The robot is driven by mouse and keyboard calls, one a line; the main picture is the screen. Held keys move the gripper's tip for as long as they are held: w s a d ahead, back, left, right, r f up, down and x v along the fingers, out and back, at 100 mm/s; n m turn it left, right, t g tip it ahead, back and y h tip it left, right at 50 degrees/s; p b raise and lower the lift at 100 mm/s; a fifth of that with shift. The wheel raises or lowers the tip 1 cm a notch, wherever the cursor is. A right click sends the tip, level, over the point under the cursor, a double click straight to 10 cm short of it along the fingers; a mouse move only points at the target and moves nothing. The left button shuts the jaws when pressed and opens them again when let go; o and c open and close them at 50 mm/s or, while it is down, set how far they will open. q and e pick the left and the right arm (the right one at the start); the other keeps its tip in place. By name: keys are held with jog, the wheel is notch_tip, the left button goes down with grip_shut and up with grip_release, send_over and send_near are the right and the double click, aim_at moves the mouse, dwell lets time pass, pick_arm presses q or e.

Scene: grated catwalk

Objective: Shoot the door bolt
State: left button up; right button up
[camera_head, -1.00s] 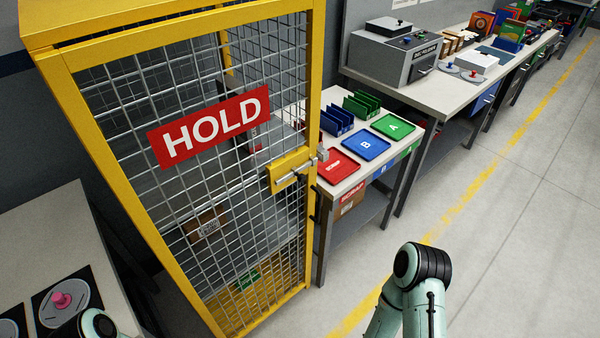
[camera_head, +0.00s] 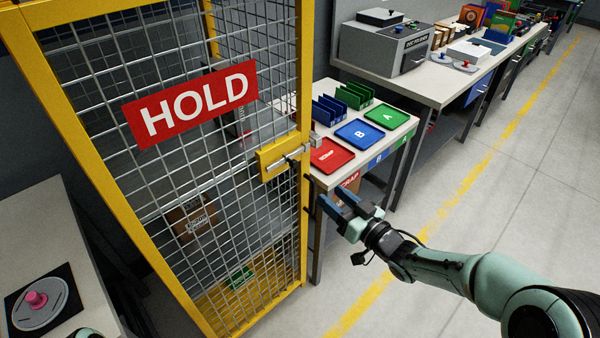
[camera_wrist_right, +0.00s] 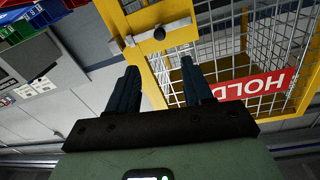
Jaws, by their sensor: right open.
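The door bolt (camera_head: 285,163) is a silver rod on a yellow plate (camera_head: 268,154) at the right edge of the yellow-framed mesh door. A grey block (camera_head: 314,141) sits at its right end on the post. In the right wrist view the bolt (camera_wrist_right: 176,31) shows with a dark round knob (camera_wrist_right: 159,33), beyond my fingers. Whether the rod enters the block is too small to tell. My right gripper (camera_head: 334,203) is open and empty, below and right of the bolt, apart from it.
A red HOLD sign (camera_head: 192,103) hangs on the mesh. Behind the cage post, a table (camera_head: 323,182) carries red, blue and green trays. A bench (camera_head: 30,220) stands at the lower left. The floor (camera_head: 470,225) on the right is clear.

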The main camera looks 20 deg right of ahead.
aim_at(295, 165)
jog(key=p+x, duration=0.2)
jog(key=x, duration=1.1)
jog(key=shift+w+a, duration=0.1)
